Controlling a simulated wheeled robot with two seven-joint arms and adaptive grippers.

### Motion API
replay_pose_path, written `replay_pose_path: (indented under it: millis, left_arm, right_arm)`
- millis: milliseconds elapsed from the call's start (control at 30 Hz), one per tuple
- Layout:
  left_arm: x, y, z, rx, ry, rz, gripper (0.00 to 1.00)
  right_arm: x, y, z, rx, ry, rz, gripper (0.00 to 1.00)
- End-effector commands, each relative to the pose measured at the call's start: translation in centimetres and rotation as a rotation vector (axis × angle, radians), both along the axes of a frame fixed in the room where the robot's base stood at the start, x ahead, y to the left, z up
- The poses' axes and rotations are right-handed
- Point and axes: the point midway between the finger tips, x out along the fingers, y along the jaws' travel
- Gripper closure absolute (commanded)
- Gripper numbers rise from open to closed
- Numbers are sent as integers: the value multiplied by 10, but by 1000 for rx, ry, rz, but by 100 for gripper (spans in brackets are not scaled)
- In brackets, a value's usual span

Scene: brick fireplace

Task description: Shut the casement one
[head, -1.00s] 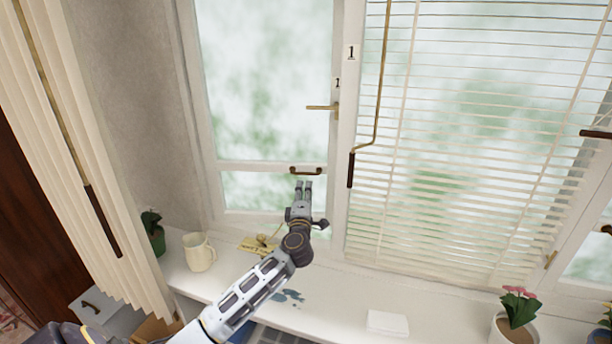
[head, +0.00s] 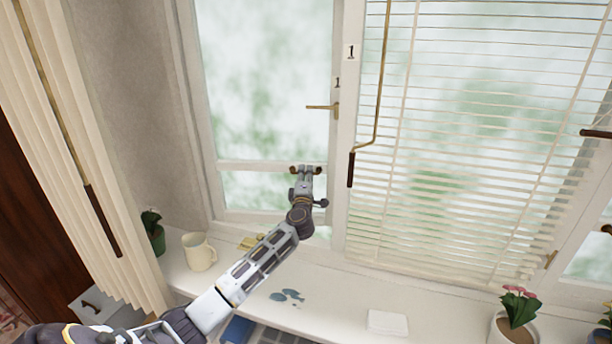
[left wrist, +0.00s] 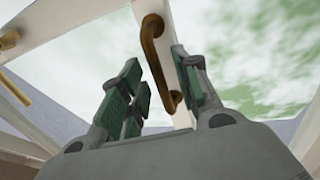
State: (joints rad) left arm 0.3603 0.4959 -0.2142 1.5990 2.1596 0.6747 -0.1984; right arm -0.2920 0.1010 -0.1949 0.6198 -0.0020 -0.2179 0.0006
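Casement one (head: 212,130) is the white-framed window left of the blind, marked "1" on its right stile. A brass lever (head: 322,107) lies level on that stile. A brown pull handle (head: 294,170) sits on the lower crossbar; it also shows in the left wrist view (left wrist: 150,35). My left gripper (head: 306,170) is at the pull handle. In the left wrist view the fingers (left wrist: 165,85) are apart, with the handle between them and gaps beside it. How far the casement stands from its frame is hard to tell. My right gripper is not in view.
A white blind (head: 470,130) with a cranked rod (head: 377,100) hangs to the right. A cream curtain (head: 85,150) hangs left.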

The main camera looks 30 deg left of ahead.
Motion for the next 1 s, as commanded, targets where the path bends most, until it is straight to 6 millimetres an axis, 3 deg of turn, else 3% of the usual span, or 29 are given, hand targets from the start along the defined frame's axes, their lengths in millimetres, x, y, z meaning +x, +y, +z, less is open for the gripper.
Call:
replay_pose_path:
  millis: [533,800,1000]
  left_arm:
    - [9,5,2,0,0,-1,68]
    - [9,5,2,0,0,-1,100]
    - [9,5,2,0,0,0,100]
  right_arm:
    - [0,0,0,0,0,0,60]
    - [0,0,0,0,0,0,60]
    - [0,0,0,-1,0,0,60]
